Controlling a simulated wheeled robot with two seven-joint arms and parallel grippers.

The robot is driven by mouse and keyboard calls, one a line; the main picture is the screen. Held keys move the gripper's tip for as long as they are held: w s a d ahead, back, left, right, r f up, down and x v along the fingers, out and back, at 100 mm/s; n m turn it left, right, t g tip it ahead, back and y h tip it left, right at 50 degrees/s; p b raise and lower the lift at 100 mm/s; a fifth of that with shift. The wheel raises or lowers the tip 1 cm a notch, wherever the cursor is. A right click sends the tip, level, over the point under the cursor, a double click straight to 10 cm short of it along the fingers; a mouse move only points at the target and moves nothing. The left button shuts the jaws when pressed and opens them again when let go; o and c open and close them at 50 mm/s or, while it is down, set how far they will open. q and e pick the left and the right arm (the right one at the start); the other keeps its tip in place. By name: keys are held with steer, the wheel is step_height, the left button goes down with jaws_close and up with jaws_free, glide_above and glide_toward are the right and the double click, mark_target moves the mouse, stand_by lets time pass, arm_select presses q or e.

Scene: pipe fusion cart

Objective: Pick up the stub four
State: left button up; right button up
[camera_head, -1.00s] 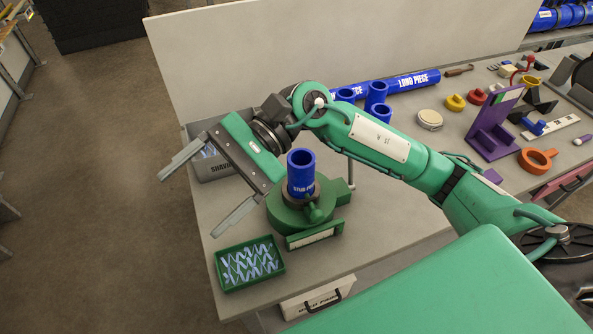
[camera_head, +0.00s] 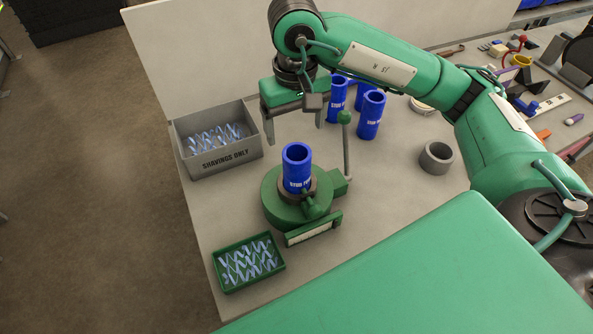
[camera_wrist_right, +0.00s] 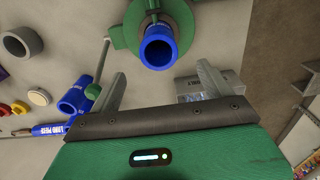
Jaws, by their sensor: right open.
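A blue stub (camera_head: 297,170), its label only partly readable as "STUB F…", stands upright in the green round holder (camera_head: 283,206) on the bench. It also shows in the right wrist view (camera_wrist_right: 158,50), with its open end facing the camera. My right gripper (camera_head: 295,122) is open and empty, its fingers pointing down above and just behind the stub. In the right wrist view the stub lies beyond the fingertips and between their lines. Other blue stubs (camera_head: 370,115) stand behind, to the right. My left gripper is not in view.
A grey "SHAVINGS ONLY" bin (camera_head: 225,152) stands behind left and a green tray of shavings (camera_head: 248,262) at front left. A green-topped post (camera_head: 346,150) rises right of the stub. A grey ring (camera_head: 436,158) lies on the bench farther right.

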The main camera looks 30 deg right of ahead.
mark_target(297, 152)
step_height(297, 152, down, 6)
steer(key=shift+r+p, duration=0.1)
steer(key=shift+p, duration=0.55)
steer(key=shift+f+p, duration=0.45)
steer(key=shift+p, duration=0.1)
step_height(297, 152, down, 3)
steer(key=shift+d+r+p, duration=0.1)
steer(key=shift+d+p, duration=0.05)
steer(key=shift+p, duration=0.75)
steer(key=shift+f, duration=0.8)
steer(key=c, duration=1.2)
steer(key=shift+r, duration=0.15)
